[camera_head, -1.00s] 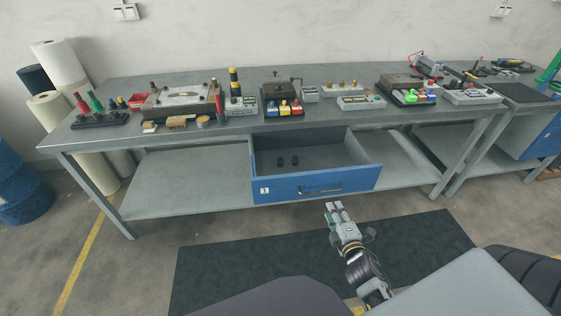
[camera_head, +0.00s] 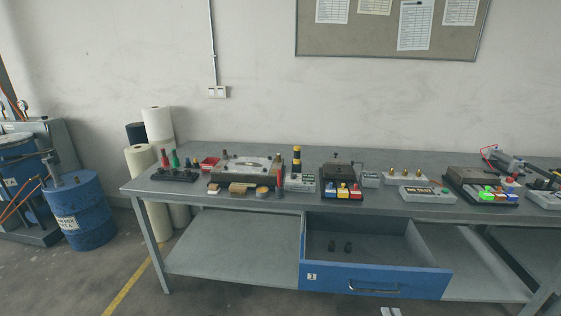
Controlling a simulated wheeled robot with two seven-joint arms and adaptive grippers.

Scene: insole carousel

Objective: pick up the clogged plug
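I cannot tell which thing is the clogged plug. Several small brass-topped pieces (camera_head: 404,172) stand on a pale block at the back of the bench. Only the tips of one gripper, seemingly my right gripper (camera_head: 390,311), show at the bottom edge, in front of and below the drawer. Its fingers are mostly cut off, and nothing is visible between them. My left gripper is not in view.
The grey workbench (camera_head: 262,207) carries a metal plate fixture (camera_head: 247,168), a dark box (camera_head: 342,170) with coloured blocks, and a control box (camera_head: 428,195). The open drawer juts out in front. Paper rolls (camera_head: 158,122) and a blue barrel (camera_head: 80,212) stand at left.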

